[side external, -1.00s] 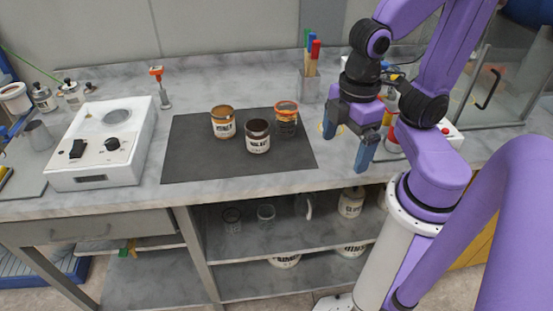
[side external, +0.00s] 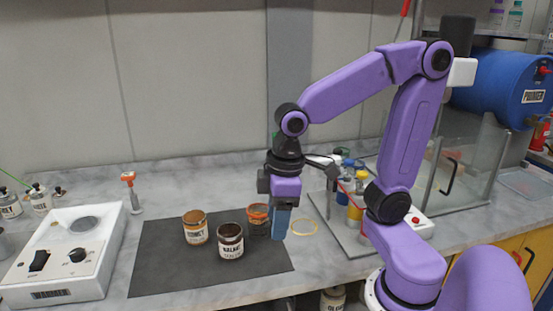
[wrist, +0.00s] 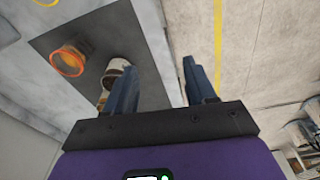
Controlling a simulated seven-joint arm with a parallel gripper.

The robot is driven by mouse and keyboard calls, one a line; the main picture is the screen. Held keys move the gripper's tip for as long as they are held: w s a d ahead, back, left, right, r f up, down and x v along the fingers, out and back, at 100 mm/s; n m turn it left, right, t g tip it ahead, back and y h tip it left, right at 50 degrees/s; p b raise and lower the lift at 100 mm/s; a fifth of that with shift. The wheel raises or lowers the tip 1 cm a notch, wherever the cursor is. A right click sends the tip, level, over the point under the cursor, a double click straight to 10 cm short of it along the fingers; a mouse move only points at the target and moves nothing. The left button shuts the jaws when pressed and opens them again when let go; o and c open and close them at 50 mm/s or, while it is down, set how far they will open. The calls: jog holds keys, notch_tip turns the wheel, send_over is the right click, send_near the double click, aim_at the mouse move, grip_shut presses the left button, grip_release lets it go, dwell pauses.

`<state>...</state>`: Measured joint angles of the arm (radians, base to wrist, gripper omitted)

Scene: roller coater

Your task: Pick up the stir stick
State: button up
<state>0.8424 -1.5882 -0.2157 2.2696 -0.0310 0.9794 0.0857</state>
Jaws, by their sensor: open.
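My gripper (side external: 282,228) points down just right of the orange-rimmed jar in the side view, its blue fingers overlapping in line. In the wrist view my gripper (wrist: 160,82) is open, with nothing between its fingers. No stir stick shows clearly now.
A dark mat (side external: 165,270) bears the orange-rimmed jar (side external: 258,220), the "WALNUT" can (side external: 231,243) and another labelled can (side external: 195,230). A yellow ring (side external: 305,218) lies right of my gripper. A white device (side external: 70,255) stands left. Bottles (side external: 355,212) stand right.

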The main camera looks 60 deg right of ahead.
jog(key=w+d+r+m+t+h, duration=0.1)
jog(key=w+d+r+m, duration=0.3)
jog(key=w+d, duration=0.3)
jog(key=w+d+r+m+t, duration=0.1)
jog(key=w+d+r+m, duration=0.25)
jog(key=w, duration=0.45)
jog(key=w+d+r+m+h, duration=0.1)
jog(key=w+d+r+m, duration=0.3)
jog(key=d, duration=0.7)
jog(key=s+d+r+m+h, duration=0.15)
jog(key=d+m, duration=0.35)
jog(key=d, duration=0.6)
jog(key=x, duration=1.1)
jog(key=w+x, duration=0.1)
jog(key=x, duration=0.4)
jog(key=shift+w+d+f, duration=0.1)
jog(key=shift+w+d, duration=0.05)
jog(key=shift+d, duration=0.3)
grip_shut()
